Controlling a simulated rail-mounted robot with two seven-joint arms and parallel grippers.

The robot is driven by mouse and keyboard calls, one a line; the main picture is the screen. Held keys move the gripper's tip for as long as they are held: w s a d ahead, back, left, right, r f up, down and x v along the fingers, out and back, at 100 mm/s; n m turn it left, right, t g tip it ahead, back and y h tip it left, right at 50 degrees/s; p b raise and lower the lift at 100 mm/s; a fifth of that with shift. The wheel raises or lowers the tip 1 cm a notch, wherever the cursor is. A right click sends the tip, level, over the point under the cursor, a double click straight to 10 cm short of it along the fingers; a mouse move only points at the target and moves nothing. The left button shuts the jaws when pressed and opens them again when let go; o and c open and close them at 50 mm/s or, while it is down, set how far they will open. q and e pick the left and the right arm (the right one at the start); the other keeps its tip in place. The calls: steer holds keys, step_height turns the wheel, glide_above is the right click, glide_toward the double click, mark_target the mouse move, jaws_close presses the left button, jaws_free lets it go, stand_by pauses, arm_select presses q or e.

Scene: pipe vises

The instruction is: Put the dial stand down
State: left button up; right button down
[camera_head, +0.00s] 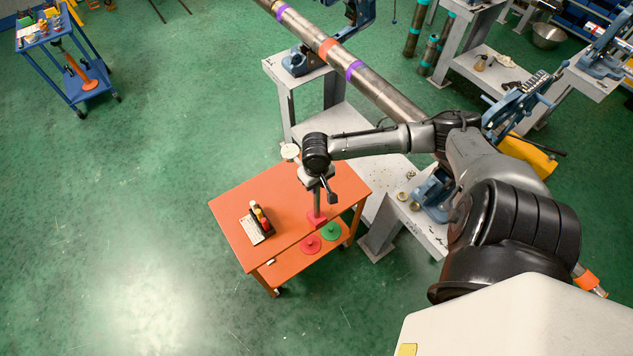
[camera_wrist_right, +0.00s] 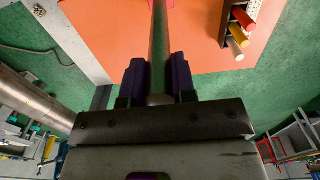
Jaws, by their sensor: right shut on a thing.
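The dial stand has a red base (camera_head: 317,217), a thin metal post (camera_wrist_right: 159,45) and a pale round dial (camera_head: 290,151). It stands upright, with its base at the right-hand edge of the orange cart top (camera_head: 240,220). I cannot tell whether the base touches the top or hangs just above it. My right gripper (camera_head: 322,184) is shut on the post. In the right wrist view, the dark fingers (camera_wrist_right: 158,82) close on the post from both sides. The arm hides part of the stand in the head view. My left gripper is not in view.
A black holder (camera_head: 258,222) with coloured sticks stands on the cart top beside a white card. A red disc (camera_head: 310,245) and a green disc (camera_head: 331,231) lie lower, on the cart's shelf. Open floor lies left.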

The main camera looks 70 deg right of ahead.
steer(key=shift+r, duration=0.1)
steer(key=c, duration=0.9)
jaws_free()
step_height(320, 180, up, 11)
steer(key=shift+r, duration=0.1)
steer(key=shift+a, duration=0.2)
steer(key=s+a+f+n+t, duration=0.1)
steer(key=s+a+f+n, duration=0.1)
steer(key=s+a, duration=0.2)
steer(key=s+a+f+n+t, duration=0.1)
steer(key=s+a+f+n, duration=0.2)
steer(key=a, duration=0.7)
steer(key=s+a+f+n+t, duration=0.1)
steer(key=s+a+f+n, duration=0.2)
steer(key=s+a, duration=0.3)
steer(key=shift+s+a+t, duration=0.25)
steer(key=shift+a+t, duration=0.05)
steer(key=shift+a, duration=0.8)
